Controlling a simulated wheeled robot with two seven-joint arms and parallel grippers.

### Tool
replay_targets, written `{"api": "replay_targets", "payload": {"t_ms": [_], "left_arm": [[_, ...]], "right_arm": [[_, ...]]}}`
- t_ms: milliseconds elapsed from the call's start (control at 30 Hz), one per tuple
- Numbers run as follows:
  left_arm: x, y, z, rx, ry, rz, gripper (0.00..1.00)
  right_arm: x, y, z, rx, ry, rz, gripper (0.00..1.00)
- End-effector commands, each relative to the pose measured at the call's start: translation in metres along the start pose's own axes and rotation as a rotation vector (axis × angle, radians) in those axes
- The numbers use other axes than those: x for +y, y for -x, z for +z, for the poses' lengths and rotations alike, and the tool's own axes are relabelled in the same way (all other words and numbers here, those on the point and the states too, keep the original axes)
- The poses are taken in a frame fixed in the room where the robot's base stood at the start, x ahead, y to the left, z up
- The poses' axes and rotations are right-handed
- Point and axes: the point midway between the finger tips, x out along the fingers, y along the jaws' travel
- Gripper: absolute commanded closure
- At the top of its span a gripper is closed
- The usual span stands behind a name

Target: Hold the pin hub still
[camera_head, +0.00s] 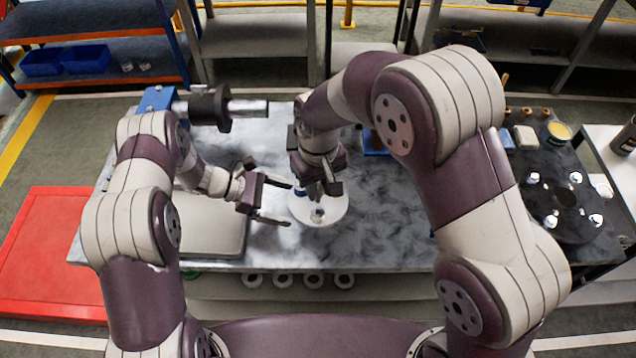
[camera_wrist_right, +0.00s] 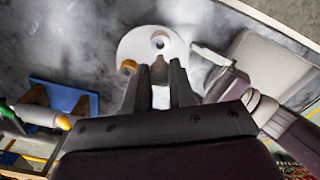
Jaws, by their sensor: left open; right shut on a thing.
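A white round disc (camera_head: 333,213) with a raised, holed centre lies on the metal bench; I cannot tell for sure that it is the pin hub. It also shows in the right wrist view (camera_wrist_right: 138,44). My left gripper (camera_head: 288,204) is open at the disc's left edge, with nothing between its fingers. My right gripper (camera_head: 325,190) points down over the disc. It is shut on a small pale piece (camera_wrist_right: 160,96), partly hidden by the fingers. Whether that piece touches the disc is unclear.
A black hub on a steel shaft (camera_head: 209,108) stands at the bench's back left. A pale tray (camera_head: 215,225) lies left of the disc. A black round plate with several shiny studs (camera_head: 553,205) is at the right. The bench right of the disc (camera_head: 395,215) is clear.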

Motion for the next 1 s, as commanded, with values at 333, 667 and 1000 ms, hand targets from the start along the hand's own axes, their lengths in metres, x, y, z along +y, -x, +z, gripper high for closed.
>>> {"api": "replay_targets", "payload": {"t_ms": [333,667,1000], "left_arm": [[0.000,-0.063,0.000,0.002,0.003,-0.001,0.00],[0.000,-0.090,-0.001,0.003,0.005,0.002,0.00],[0.001,-0.090,0.000,0.003,0.005,0.003,0.36]], "right_arm": [[0.000,0.000,0.000,0.000,0.000,0.000,1.00],[0.000,0.000,0.000,0.000,0.000,0.000,1.00],[0.000,0.000,0.000,0.000,0.000,0.000,1.00]]}}
